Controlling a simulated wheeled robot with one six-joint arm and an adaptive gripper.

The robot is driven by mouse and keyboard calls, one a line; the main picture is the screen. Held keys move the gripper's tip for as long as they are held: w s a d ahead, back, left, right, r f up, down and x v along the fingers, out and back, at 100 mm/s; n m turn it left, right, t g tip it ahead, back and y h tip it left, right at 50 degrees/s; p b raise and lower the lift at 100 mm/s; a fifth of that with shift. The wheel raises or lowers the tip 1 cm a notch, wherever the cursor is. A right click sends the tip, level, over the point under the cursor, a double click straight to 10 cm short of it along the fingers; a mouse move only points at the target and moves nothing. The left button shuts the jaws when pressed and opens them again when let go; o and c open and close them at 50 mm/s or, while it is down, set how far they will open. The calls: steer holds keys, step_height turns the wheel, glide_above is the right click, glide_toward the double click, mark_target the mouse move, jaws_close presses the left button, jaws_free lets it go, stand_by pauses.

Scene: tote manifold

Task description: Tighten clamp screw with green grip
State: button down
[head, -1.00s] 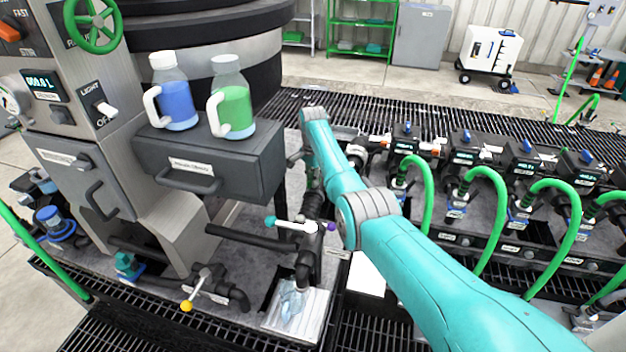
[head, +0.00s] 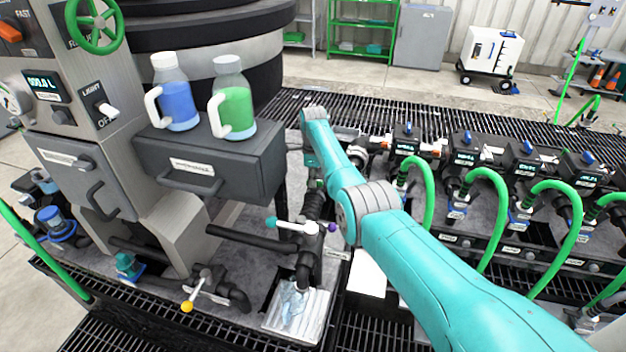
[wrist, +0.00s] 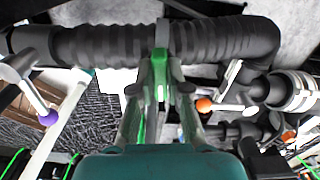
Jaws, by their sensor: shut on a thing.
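The clamp screw's green grip (wrist: 161,66) shows in the wrist view, in front of a dark ribbed hose (wrist: 120,42). My gripper (wrist: 164,88) is shut on the green grip, with a finger on each side of it. In the head view my teal arm reaches toward the manifold, and I cannot make out the fingers or the green grip there.
A lever with a purple tip (wrist: 48,117) is at the left in the wrist view, and an orange-tipped handle (wrist: 204,105) is at the right. In the head view, a dark drawer box (head: 255,160) carries two bottles. Green hoses (head: 490,215) loop from several valve units at the right.

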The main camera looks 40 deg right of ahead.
steer(key=shift+m, duration=0.7)
steer(key=shift+w, duration=0.1)
steer(key=c, duration=1.1)
jaws_free()
steer(key=shift+c, duration=0.2)
step_height(320, 180, up, 12)
